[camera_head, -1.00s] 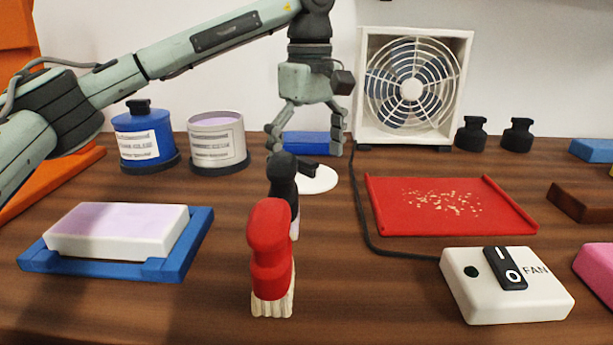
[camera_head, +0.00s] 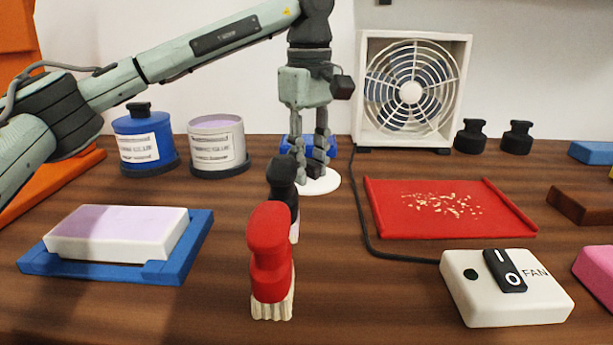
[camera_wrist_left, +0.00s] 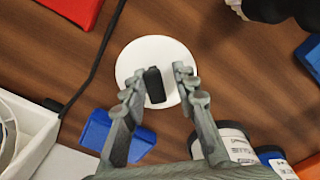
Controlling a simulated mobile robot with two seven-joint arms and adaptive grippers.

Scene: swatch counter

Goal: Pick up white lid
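The white lid (camera_head: 320,183) is a flat disc lying on the wooden counter, partly behind the black brush in the head view. The left wrist view shows the lid (camera_wrist_left: 146,50) with a black knob (camera_wrist_left: 154,88) on it. My left gripper (camera_head: 309,172) points down over the lid. In the wrist view its fingers (camera_wrist_left: 160,76) stand on either side of the knob, partly closed. A gap shows between the knob and the right-hand finger, so the gripper is still open. My right gripper is not in view.
A black brush (camera_head: 283,178) and a red brush (camera_head: 270,250) stand in front of the lid. A blue block (camera_wrist_left: 110,135) lies behind it. A fan (camera_head: 411,90), its cord and a red tray (camera_head: 450,228) are to the right; two pots (camera_head: 145,140) (camera_head: 218,142) stand left.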

